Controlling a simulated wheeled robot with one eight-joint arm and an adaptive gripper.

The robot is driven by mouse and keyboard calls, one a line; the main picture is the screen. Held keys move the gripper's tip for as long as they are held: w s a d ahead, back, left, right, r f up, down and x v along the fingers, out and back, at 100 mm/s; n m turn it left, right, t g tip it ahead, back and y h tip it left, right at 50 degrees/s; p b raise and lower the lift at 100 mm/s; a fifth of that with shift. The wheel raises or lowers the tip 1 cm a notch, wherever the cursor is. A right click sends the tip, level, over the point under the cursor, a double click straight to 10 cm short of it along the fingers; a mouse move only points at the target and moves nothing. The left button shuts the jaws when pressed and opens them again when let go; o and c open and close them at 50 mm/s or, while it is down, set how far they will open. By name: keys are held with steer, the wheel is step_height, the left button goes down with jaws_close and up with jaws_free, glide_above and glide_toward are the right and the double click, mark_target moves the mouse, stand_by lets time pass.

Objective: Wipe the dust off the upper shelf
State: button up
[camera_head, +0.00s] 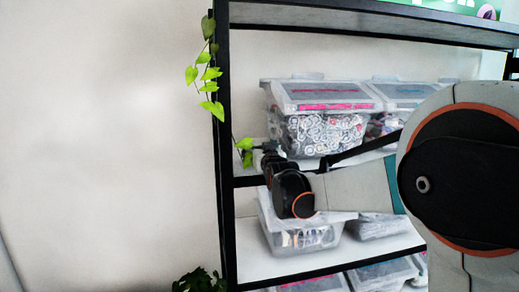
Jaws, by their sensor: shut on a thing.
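A black-framed shelf rack stands in the middle and right of the head view. Its top board (350,22) is seen edge-on from below, so its upper surface and any dust there are hidden. A white shelf board below (248,127) carries clear lidded bins. My gripper (262,152) is small and dark at the end of my arm, near the left end of this board and in front of the rack. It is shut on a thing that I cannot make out. No dust is clearly visible.
A clear bin of small patterned items (318,133) stands right of my gripper, with another bin (400,97) beside it. A lower bin (300,240) sits below. A green vine (207,80) hangs along the left post (222,130). The wall side at left is free.

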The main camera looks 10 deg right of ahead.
steer(key=shift+f, duration=0.25)
steer(key=shift+w, duration=0.1)
steer(key=shift+w, duration=0.2)
steer(key=shift+w+r, duration=0.1)
steer(key=shift+r, duration=0.3)
steer(key=shift+s+b, duration=0.35)
steer(key=shift+s, duration=0.85)
steer(key=shift+w+f+b, duration=0.25)
steer(key=shift+w+b, duration=0.1)
steer(key=shift+w, duration=0.75)
steer(key=shift+r, duration=0.15)
